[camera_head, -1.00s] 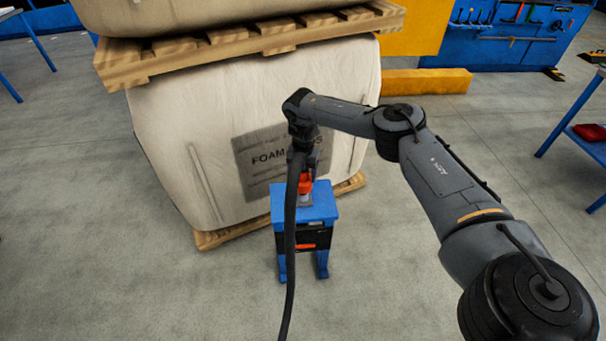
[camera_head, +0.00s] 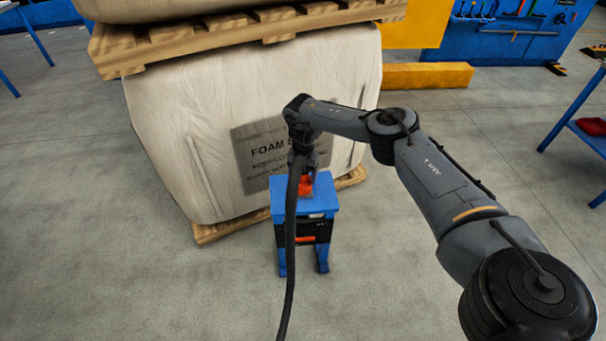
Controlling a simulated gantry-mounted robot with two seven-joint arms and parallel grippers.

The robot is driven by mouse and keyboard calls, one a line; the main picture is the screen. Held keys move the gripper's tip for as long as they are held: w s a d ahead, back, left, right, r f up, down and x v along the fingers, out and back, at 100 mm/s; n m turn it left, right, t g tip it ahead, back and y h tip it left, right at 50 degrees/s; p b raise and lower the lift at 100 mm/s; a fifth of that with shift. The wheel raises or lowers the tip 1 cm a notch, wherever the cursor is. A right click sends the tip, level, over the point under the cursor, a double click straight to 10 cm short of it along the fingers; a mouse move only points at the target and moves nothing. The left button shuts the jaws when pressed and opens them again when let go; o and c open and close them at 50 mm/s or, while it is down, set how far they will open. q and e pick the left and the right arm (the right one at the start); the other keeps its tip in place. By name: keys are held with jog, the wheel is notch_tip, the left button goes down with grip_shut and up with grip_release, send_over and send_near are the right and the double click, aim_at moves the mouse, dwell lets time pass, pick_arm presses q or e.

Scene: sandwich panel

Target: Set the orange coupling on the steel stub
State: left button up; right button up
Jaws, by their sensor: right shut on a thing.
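The orange coupling (camera_head: 306,186) is in my right gripper (camera_head: 307,178), which points down over the blue stand (camera_head: 327,204). The gripper is shut on the coupling, low over the top of the stand. The steel stub is not clearly visible; the coupling, gripper and hanging cable cover that spot. I cannot tell whether the coupling touches the stub or the stand. My left gripper is not in view.
A large wrapped foam bale (camera_head: 185,150) stands on a pallet close behind the stand. Another pallet (camera_head: 215,37) with a load sits on top of it. A blue table (camera_head: 585,135) stands at the right. The floor around the stand is clear.

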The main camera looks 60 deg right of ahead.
jog(key=shift+f, duration=0.15)
dwell(0.5)
jog(key=shift+f, duration=0.4)
jog(key=o, duration=1.2)
